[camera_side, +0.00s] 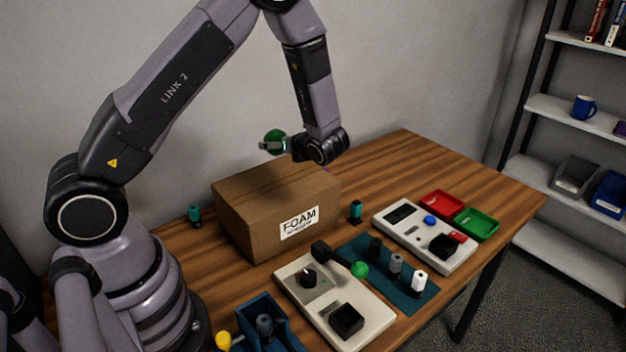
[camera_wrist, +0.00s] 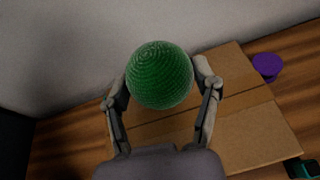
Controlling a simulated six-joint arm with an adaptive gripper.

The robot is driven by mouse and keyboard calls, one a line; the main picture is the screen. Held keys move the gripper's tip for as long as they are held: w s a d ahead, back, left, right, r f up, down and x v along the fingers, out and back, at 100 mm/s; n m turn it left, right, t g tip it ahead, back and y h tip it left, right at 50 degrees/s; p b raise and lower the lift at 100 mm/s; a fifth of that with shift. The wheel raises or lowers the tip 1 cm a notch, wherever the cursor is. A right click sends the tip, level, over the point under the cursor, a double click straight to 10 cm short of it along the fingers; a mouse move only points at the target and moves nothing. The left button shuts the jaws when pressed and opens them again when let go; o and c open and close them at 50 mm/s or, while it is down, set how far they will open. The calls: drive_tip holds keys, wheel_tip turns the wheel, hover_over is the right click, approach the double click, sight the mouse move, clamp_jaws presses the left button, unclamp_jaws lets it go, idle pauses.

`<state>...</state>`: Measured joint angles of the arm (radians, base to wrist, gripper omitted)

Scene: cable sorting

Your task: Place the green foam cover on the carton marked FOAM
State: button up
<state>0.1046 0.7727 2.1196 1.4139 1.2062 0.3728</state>
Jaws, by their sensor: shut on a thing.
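The green foam cover (camera_wrist: 160,75) is a dark green, finely textured ball held between the two fingers of my gripper (camera_wrist: 161,88) in the wrist view. In the side view the cover (camera_side: 275,139) shows at the tip of my gripper (camera_side: 272,146), above the back part of the carton. The carton marked FOAM (camera_side: 240,216) is a closed brown box with a white label on its front. Its taped top (camera_wrist: 250,131) lies below and beyond the gripper in the wrist view. The cover appears apart from the carton top.
A teal mat (camera_side: 410,291) holds several small connectors. Red (camera_side: 441,204) and green (camera_side: 476,224) trays lie at the right. A purple disc (camera_wrist: 267,66) lies beyond the carton.

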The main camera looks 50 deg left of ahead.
sight(278, 184)
drive_tip(key=f, duration=0.3)
drive_tip(key=shift+s+f, duration=0.25)
drive_tip(key=shift+s, duration=0.15)
drive_tip(key=shift+f, duration=2.1)
drive_tip(key=o, duration=0.7)
drive_tip(key=shift+f, duration=0.15)
drive_tip(key=shift+o, duration=0.2)
